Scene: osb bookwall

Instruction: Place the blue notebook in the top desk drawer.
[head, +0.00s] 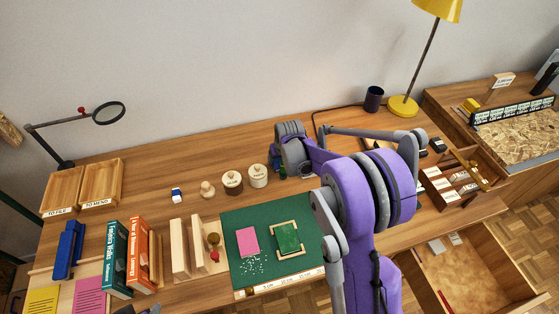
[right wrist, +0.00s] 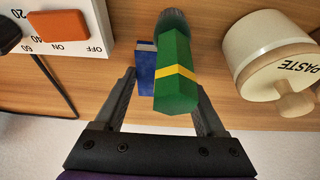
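My right gripper (right wrist: 165,85) is open over the back of the desk, its fingers on either side of a green hexagonal piece with a yellow band (right wrist: 176,75). A small blue block-like thing (right wrist: 146,62) stands beside that piece; I cannot tell if it is the blue notebook. In the head view the right gripper (head: 282,168) is right of the paste jar, its fingers mostly hidden. No blue notebook is clear in the head view; blue pieces (head: 68,247) stand at the desk's left. An open drawer (head: 478,272) is at lower right.
Close to the right gripper are a paste jar (right wrist: 270,55) and a white panel with an orange switch (right wrist: 62,25). A green mat (head: 270,268), upright books (head: 118,260), wooden trays (head: 100,182) and a yellow lamp (head: 403,106) occupy the desk. My right arm hides part of it.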

